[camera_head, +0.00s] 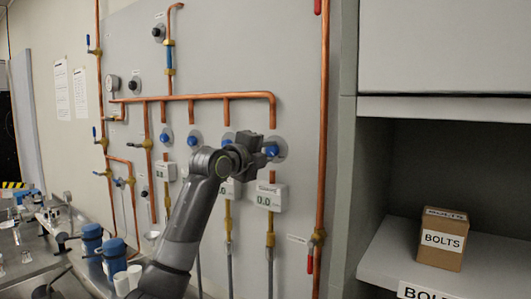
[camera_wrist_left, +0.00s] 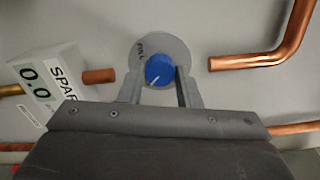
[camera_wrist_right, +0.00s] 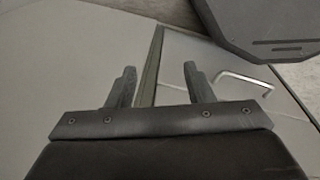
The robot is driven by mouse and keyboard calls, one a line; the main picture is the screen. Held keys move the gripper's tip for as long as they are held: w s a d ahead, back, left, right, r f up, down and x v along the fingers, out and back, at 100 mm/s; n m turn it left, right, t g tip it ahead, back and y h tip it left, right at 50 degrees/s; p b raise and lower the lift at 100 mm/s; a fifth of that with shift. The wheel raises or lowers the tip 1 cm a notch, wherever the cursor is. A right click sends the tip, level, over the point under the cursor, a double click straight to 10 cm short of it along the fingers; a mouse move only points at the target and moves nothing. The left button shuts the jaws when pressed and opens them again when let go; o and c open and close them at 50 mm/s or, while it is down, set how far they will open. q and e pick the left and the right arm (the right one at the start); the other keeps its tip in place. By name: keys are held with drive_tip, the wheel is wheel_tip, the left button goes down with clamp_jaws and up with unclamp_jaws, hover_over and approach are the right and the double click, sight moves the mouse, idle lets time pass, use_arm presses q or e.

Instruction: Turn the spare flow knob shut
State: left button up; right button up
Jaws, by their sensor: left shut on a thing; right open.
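The spare flow knob (camera_wrist_left: 159,71) is blue with a white pointer line, on a round grey dial plate marked FULL. In the head view the knob (camera_head: 271,150) shows at the right end of a row of blue knobs. My left gripper (camera_wrist_left: 160,80) is shut on the knob, one finger on each side of it. In the head view my left gripper (camera_head: 258,152) reaches the knob from the left. The spare meter (camera_wrist_left: 42,80) beside it reads 0.0; it also shows in the head view (camera_head: 270,196). My right gripper (camera_wrist_right: 152,85) is open and empty.
A copper pipe manifold (camera_head: 200,97) runs above the knobs. A tall copper pipe (camera_head: 322,120) stands right of the spare knob. A shelf with a box of bolts (camera_head: 441,238) is at the right. A bench with blue-lidded vessels (camera_head: 92,235) is at the lower left.

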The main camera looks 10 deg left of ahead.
use_arm(q)
drive_tip(key=o, duration=0.6)
drive_tip(key=shift+r, duration=0.25)
drive_tip(key=o, duration=0.4)
drive_tip(key=shift+d+f, duration=0.1)
drive_tip(key=shift+f, duration=0.1)
drive_tip(key=shift+c, duration=0.2)
drive_tip(key=shift+s+a+f+b, duration=0.1)
drive_tip(key=shift+s+a+b, duration=0.2)
drive_tip(key=shift+s+b, duration=0.15)
drive_tip(key=b+v, duration=0.6)
drive_tip(key=v, duration=1)
drive_tip(key=shift+s, duration=0.15)
